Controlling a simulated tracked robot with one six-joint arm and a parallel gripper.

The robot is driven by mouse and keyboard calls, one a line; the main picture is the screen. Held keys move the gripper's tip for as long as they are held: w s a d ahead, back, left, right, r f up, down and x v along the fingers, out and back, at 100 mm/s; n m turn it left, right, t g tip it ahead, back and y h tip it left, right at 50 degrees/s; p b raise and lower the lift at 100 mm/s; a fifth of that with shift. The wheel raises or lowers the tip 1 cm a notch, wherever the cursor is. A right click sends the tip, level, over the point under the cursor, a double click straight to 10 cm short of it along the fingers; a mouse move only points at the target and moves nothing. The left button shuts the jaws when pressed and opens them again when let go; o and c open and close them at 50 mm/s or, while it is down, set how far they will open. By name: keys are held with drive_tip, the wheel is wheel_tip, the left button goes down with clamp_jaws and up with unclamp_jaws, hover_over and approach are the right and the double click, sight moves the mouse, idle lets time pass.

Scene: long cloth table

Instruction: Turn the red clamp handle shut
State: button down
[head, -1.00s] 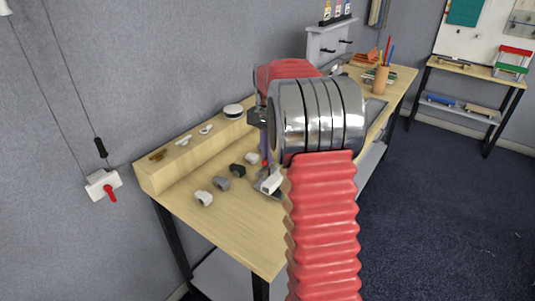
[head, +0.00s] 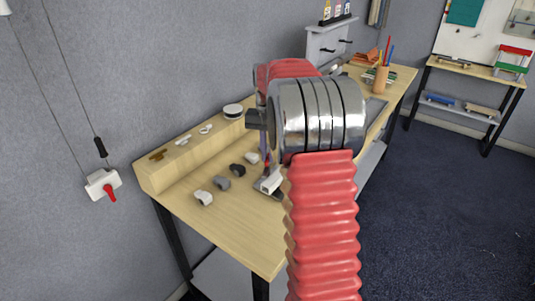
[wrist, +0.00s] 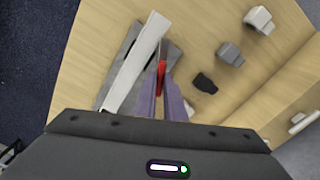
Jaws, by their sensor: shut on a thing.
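The red clamp handle (wrist: 161,78) shows in the wrist view as a narrow red piece between the tips of my gripper (wrist: 164,95). My gripper's two purple-grey fingers are shut on it. A long white part of the clamp (wrist: 134,66) runs slantwise just left of the fingers, over a grey base plate (wrist: 113,88). In the head view my gripper (head: 264,168) reaches down to the table behind my arm.
Several small grey, white and black blocks (head: 221,183) stand on the wooden table (head: 240,235) left of the clamp. A raised ledge (head: 160,175) runs along the wall side. A white wall box with a red lever (head: 110,194) hangs at the left.

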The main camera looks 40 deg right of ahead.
sight(268, 158)
drive_tip(key=n, duration=0.6)
drive_tip(key=shift+n, duration=0.3)
drive_tip(key=n, duration=0.6)
drive_tip(key=shift+n, duration=0.3)
drive_tip(key=c, duration=1.8)
unclamp_jaws()
drive_tip(key=shift+c, duration=0.2)
wheel_tip(268, 158, up, 14)
